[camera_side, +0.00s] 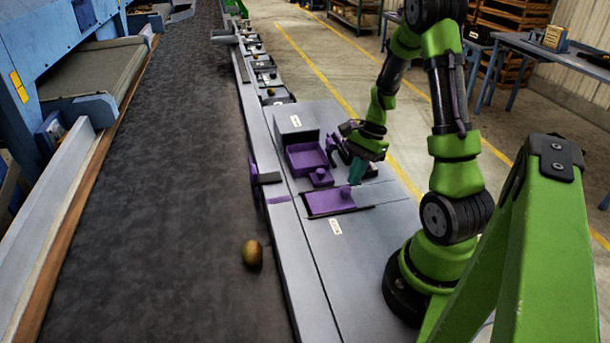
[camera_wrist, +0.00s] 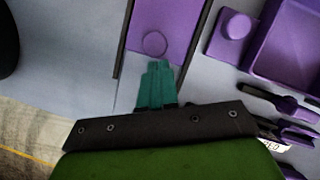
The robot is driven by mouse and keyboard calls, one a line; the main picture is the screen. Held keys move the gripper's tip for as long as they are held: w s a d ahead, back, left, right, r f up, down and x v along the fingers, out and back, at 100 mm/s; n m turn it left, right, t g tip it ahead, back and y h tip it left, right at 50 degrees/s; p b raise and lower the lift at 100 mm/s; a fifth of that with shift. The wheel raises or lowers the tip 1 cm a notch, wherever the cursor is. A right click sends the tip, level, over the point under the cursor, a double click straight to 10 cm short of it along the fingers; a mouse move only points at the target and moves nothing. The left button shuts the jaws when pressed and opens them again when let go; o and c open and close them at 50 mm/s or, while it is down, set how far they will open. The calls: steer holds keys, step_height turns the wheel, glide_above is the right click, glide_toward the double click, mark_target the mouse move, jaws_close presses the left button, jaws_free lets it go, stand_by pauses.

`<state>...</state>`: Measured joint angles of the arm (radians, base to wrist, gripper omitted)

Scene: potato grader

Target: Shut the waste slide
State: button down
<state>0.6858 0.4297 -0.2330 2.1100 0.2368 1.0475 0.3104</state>
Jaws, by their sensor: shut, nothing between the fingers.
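The slide is a flat purple plate (camera_side: 325,202) lying between two dark rails on the grey bench top, with a round purple knob (camera_side: 346,194) near its right end. In the wrist view the plate (camera_wrist: 165,18) runs up between the rails and the knob (camera_wrist: 154,43) shows as a circle. My gripper (camera_side: 355,181) has teal fingers, shut and empty, just above and behind the knob's end of the plate. In the wrist view the fingertips (camera_wrist: 156,66) are close to the knob; I cannot tell whether they touch it.
A purple tray (camera_side: 289,159) and a purple block with a knob (camera_side: 320,177) sit beside the slide. A purple upright piece (camera_side: 253,175) stands at the belt edge. A brown potato (camera_side: 252,254) lies on the dark belt (camera_side: 150,200). The bench top in front of the slide is clear.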

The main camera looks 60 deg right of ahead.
steer(key=shift+w+a, duration=0.1)
steer(key=shift+w+a, duration=0.65)
steer(key=d, duration=0.1)
steer(key=s+d, duration=0.1)
steer(key=d, duration=0.2)
steer(key=shift+s+d+r, duration=0.15)
steer(key=shift+d+r, duration=0.05)
steer(key=shift+r, duration=0.2)
steer(key=v, duration=0.9)
steer(key=a+r+n+t, duration=0.2)
steer(key=a+r+n, duration=0.2)
steer(key=a, duration=0.6)
steer(key=a+r+n+t+h, duration=0.1)
steer(key=a+r+n+t, duration=0.1)
steer(key=a+r+n, duration=0.2)
steer(key=a+r+n+t+h, duration=0.1)
steer(key=a+r+n, duration=0.3)
steer(key=a+n, duration=0.5)
steer(key=a+t, duration=0.1)
steer(key=a, duration=0.6)
steer(key=shift+n, duration=0.3)
steer(key=shift+s, duration=0.1)
